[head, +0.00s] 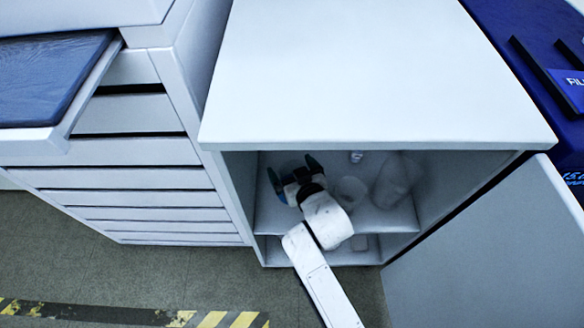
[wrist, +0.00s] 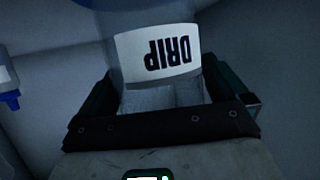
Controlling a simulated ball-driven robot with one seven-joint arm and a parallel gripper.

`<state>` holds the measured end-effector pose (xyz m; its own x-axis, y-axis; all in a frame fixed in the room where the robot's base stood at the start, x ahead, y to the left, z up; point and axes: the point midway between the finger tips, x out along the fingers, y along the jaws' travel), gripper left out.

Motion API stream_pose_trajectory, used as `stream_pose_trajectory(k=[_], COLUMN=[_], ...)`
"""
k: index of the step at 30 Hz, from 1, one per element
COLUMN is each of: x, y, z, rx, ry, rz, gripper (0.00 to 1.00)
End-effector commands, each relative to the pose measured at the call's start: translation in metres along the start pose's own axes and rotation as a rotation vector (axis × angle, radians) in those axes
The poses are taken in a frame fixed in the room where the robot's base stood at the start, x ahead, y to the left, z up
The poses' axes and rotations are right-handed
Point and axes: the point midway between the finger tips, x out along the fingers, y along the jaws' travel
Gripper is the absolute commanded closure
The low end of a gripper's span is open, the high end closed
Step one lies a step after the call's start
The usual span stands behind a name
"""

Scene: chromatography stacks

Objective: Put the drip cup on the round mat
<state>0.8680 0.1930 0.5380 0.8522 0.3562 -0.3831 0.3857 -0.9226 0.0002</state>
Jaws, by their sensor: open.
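The drip cup (wrist: 152,57) shows in the wrist view as a clear vessel with a white label reading DRIP upside down. My gripper (wrist: 160,78) is open, with one finger on each side of the lower part of the cup in that picture. I cannot tell whether either finger touches it. In the head view my gripper (head: 293,174) reaches into the left part of an open cabinet, above its shelf. The cup is hard to make out between the fingers there. No round mat is visible in either view.
The cabinet (head: 370,75) has a bare white top and an open door (head: 490,255) at the right. A pale cup (head: 351,190) and a pale bottle (head: 392,180) stand right of my gripper inside. A drawer stack (head: 130,150) stands at the left. In the wrist view a blue-tipped object (wrist: 9,98) shows at the left edge.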

Motion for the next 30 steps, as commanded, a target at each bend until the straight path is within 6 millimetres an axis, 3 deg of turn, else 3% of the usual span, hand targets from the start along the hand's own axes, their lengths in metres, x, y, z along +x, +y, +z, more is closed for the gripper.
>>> stream_pose_trajectory(k=[5, 18, 24, 30], x=[-0.018, -0.101, -0.118, -0.121], y=[0.001, 0.001, 0.000, 0.000], z=[-0.003, -0.003, -0.002, -0.002], rx=[-0.002, -0.001, 0.000, 0.001], ry=[-0.001, -0.001, 0.000, 0.000], rz=[0.000, 0.002, 0.000, 0.000], gripper=[0.00, 0.00, 0.00, 0.00])
